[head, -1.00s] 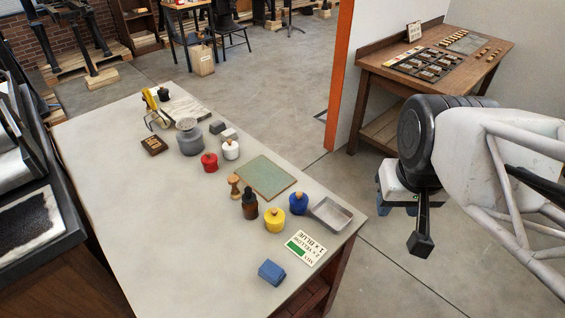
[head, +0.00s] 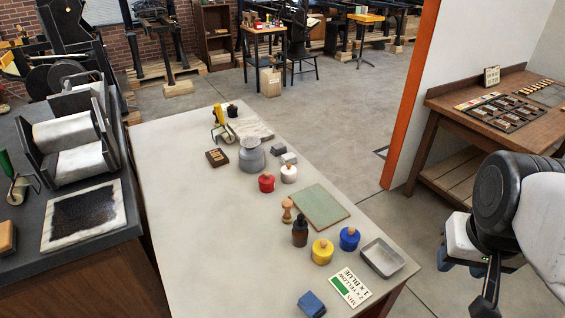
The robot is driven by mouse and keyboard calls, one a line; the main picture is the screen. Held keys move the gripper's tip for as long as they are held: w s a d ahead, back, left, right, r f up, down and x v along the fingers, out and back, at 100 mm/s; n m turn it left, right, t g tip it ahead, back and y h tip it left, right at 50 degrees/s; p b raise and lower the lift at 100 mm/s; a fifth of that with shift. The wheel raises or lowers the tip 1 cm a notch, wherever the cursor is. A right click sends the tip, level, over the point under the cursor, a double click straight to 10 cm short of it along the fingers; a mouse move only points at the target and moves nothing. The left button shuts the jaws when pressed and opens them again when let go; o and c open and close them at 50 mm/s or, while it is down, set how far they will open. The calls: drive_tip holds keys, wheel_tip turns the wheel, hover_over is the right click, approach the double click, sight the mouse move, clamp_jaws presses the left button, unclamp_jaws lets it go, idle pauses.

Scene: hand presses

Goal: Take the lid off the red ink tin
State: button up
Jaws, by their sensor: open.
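The red ink tin (head: 266,184) stands upright on the pale table (head: 185,220). Its lid, with a small knob (head: 266,176) on top, is on it. The tin is beside a white tin (head: 289,174) and in front of a grey metal pot. My gripper (head: 484,306) is at the lower right, past the table's right edge and well away from the red tin. It is open, and part of it is cut off by the picture's bottom edge. Nothing shows between its fingers.
Near the red tin are the grey pot (head: 251,156) and a green mat (head: 319,207). A brown bottle (head: 300,231), yellow tin (head: 322,252), blue tin (head: 349,238) and metal tray (head: 382,258) stand nearer the right edge. The table's left part is clear.

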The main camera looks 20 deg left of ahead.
idle(0.4)
drive_tip(key=o, duration=0.4)
drive_tip(key=shift+o, duration=0.2)
